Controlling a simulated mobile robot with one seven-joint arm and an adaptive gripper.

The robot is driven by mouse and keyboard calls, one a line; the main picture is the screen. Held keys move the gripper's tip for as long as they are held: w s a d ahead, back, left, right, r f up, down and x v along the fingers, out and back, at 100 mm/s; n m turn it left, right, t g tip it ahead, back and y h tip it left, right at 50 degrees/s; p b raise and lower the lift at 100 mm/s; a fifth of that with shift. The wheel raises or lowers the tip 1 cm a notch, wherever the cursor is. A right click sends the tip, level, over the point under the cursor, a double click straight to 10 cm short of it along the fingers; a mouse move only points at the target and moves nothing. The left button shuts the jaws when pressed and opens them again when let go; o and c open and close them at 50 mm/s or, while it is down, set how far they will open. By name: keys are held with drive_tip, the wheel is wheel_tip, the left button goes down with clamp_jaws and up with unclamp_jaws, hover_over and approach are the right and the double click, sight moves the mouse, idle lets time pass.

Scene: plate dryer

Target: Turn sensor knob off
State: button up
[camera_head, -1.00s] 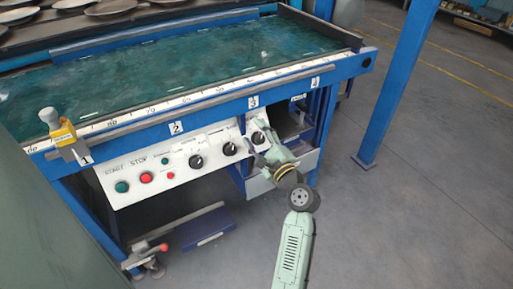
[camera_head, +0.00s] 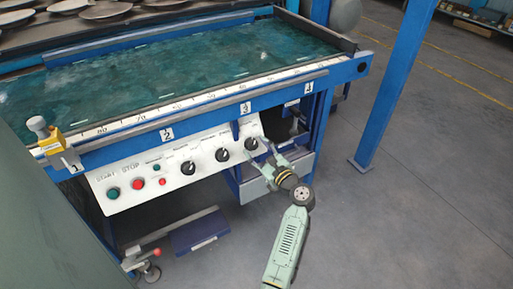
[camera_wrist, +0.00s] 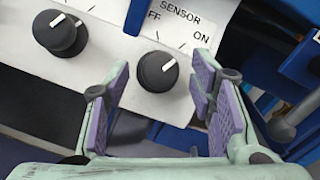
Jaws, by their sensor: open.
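The sensor knob (camera_wrist: 157,72) is black and round with a white pointer line, on a white panel under the printed word SENSOR. Its pointer aims up and right, toward the ON side. In the head view it is the rightmost knob (camera_head: 251,144) of the panel. My gripper (camera_wrist: 160,85) is open, with one finger on each side of the knob in the wrist picture. I cannot tell how deep the fingers reach around it; no contact shows. In the head view my gripper (camera_head: 258,151) is just below and right of the knob.
A second black knob (camera_wrist: 60,33) is close on the left. The white panel (camera_head: 205,165) also carries a green button (camera_head: 113,193) and a red button (camera_head: 138,184). The blue table frame (camera_head: 215,118) overhangs the panel. Floor to the right is clear.

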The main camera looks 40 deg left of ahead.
drive_tip(key=shift+w+a, duration=0.1)
drive_tip(key=shift+a, duration=0.1)
drive_tip(key=c, duration=1.1)
